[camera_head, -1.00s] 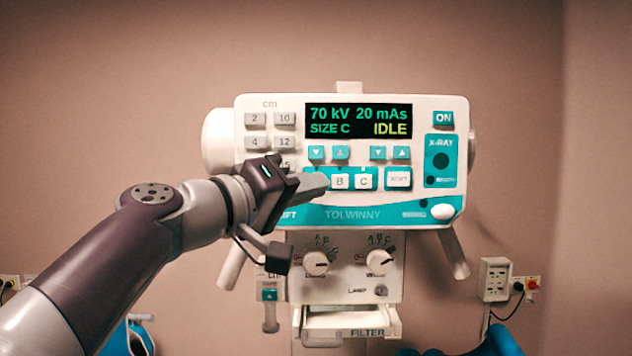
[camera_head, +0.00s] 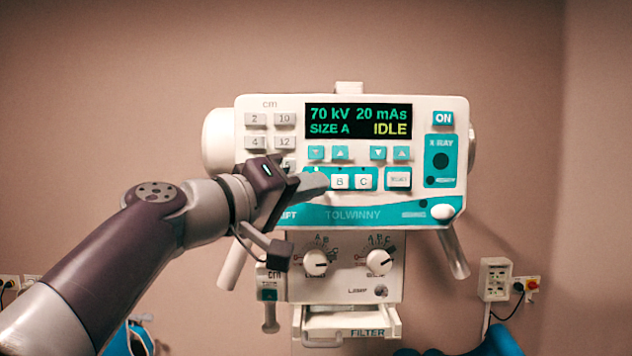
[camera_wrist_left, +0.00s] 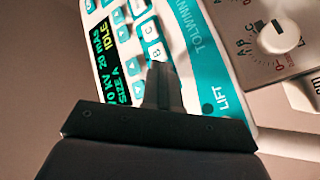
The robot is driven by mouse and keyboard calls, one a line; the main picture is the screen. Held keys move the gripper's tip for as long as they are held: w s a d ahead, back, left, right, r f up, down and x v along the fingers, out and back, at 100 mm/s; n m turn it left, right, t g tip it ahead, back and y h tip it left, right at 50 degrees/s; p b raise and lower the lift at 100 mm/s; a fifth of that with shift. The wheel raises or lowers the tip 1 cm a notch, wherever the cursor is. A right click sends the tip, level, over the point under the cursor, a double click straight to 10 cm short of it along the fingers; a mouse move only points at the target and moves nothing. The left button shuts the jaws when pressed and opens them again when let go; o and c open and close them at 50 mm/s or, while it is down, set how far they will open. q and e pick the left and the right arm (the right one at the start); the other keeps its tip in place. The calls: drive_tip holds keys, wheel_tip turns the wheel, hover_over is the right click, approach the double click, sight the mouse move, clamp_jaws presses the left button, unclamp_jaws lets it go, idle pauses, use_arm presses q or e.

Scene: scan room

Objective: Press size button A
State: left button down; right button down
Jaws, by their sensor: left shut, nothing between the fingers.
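The X-ray control panel (camera_head: 350,213) faces me, and its display (camera_head: 358,121) reads 70 kV, 20 mAs, SIZE A and IDLE. Size buttons B (camera_head: 340,181) and C (camera_head: 363,181) show in a row. Size button A, left of B, is hidden behind the fingertips of my left gripper (camera_head: 318,182). A small light shows just above that spot. In the left wrist view the shut, empty fingers (camera_wrist_left: 161,84) reach to the panel beside button B (camera_wrist_left: 154,51). They seem to touch the panel at button A, but the contact itself is hidden. My right gripper is out of view.
Several number buttons (camera_head: 284,119) sit at the panel's upper left, partly behind my left gripper. Arrow buttons (camera_head: 378,153) lie above the size row. Two knobs (camera_head: 316,262) and a filter tray (camera_head: 352,320) are below. A wall outlet box (camera_head: 494,279) is at right.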

use_arm(q)
drive_tip(key=shift+s, duration=0.1)
drive_tip(key=shift+s+f+b, duration=0.1)
drive_tip(key=shift+s+b, duration=0.3)
drive_tip(key=shift+s, duration=0.35)
drive_tip(key=s+b, duration=0.2)
drive_tip(key=s, duration=0.3)
idle(0.4)
